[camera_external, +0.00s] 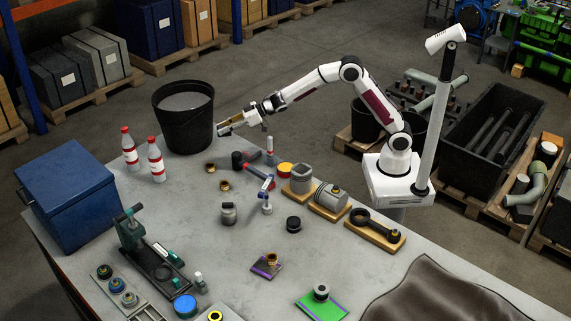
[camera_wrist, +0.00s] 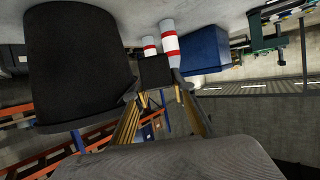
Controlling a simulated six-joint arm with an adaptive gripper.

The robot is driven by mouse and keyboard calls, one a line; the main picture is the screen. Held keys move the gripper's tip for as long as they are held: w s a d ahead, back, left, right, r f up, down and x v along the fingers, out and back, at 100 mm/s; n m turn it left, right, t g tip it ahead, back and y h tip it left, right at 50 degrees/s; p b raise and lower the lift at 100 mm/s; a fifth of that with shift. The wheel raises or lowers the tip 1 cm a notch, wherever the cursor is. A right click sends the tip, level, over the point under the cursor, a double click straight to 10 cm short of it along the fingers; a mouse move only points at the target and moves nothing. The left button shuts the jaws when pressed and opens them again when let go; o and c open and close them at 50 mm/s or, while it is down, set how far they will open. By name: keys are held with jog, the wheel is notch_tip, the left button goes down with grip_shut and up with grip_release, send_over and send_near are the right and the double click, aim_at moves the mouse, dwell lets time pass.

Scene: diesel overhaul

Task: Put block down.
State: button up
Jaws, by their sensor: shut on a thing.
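My gripper (camera_external: 229,124) is beside the right side of the large black bucket (camera_external: 184,128), above the back edge of the grey table. In the wrist view my gripper (camera_wrist: 156,91) has its two fingers closed on a dark square block (camera_wrist: 155,71). The block is held between the fingertips, and the bucket (camera_wrist: 75,65) fills the left of that view. In the outside view the block is too small to tell apart from the fingertips. The wrist view shows the scene turned over.
Two white bottles with red caps (camera_external: 156,160) stand left of the bucket, near a blue box (camera_external: 67,195). Brass rings (camera_external: 224,185), a hammer (camera_external: 240,160) and engine parts on wooden boards (camera_external: 329,200) lie nearby. Bare table (camera_external: 190,215) shows between them.

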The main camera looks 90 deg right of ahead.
jog(key=s+d+f+m+h, duration=0.15)
jog(key=s+d, duration=0.25)
jog(key=d, duration=1)
jog(key=shift+w+f, duration=0.2)
jog(key=shift+f, duration=2.65)
jog(key=shift+f, duration=3.1)
jog(key=shift+f, duration=1.9)
jog(key=shift+f, duration=0.1)
